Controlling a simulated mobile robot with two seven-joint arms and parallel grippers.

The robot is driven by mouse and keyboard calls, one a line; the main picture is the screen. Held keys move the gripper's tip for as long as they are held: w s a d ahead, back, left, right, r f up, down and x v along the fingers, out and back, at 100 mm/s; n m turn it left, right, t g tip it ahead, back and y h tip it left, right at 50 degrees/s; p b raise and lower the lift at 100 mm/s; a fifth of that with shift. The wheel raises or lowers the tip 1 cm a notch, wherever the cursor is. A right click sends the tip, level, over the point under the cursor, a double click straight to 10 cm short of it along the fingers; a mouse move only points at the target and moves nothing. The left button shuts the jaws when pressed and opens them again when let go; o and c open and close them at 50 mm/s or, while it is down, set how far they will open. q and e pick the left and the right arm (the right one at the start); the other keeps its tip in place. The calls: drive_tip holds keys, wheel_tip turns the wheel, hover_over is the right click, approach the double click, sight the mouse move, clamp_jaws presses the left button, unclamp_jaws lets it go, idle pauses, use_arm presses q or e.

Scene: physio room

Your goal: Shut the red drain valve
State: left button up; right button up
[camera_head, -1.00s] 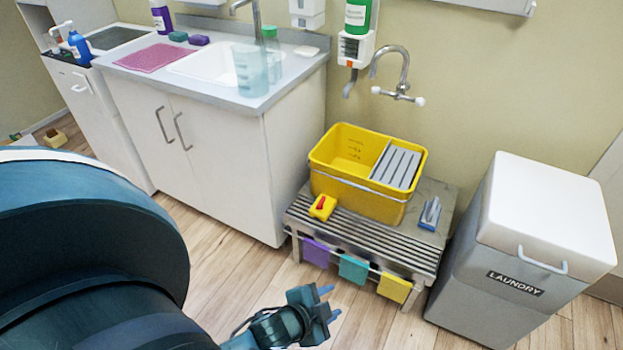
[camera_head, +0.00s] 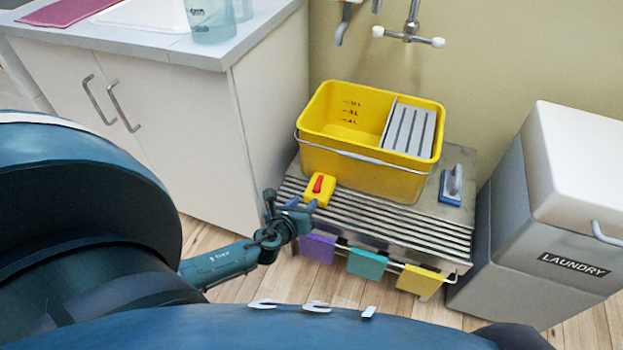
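The red drain valve handle (camera_head: 318,184) sits on top of a small yellow block (camera_head: 321,198). The block is on the slatted metal stand, at the front left of the yellow bucket (camera_head: 375,180). The handle points roughly front to back in the picture. My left gripper (camera_head: 302,203) is just left of and in front of the yellow block, close to the stand's front left edge. Its blue fingertips look apart with nothing between them; I cannot tell if one touches the block. My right gripper is not in view.
The slatted stand (camera_head: 393,223) carries a blue-and-grey brush (camera_head: 451,185) at right. Purple, teal and yellow cloths hang from its front rail. A white cabinet (camera_head: 185,130) stands left, a laundry bin (camera_head: 560,225) right. A wall tap (camera_head: 409,36) is above the bucket.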

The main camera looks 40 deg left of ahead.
sight(316, 185)
use_arm(q)
drive_tip(key=shift+m, duration=0.4)
drive_tip(key=b+x, duration=0.1)
drive_tip(key=x, duration=0.2)
drive_tip(key=b+x, duration=0.1)
drive_tip(key=x, duration=0.2)
drive_tip(key=b+x, duration=0.1)
drive_tip(key=x, duration=0.2)
drive_tip(key=shift+a+f+b, duration=0.1)
drive_tip(key=shift+a+b, duration=0.25)
drive_tip(key=b+x, duration=0.2)
drive_tip(key=x, duration=0.2)
drive_tip(key=shift+w+a, duration=0.1)
drive_tip(key=shift+w, duration=0.35)
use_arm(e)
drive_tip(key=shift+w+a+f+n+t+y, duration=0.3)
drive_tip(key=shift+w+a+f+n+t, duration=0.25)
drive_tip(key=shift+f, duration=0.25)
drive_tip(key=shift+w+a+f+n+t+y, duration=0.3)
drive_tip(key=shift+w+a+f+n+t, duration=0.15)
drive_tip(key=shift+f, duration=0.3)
use_arm(q)
drive_tip(key=shift+c, duration=0.4)
clamp_jaws()
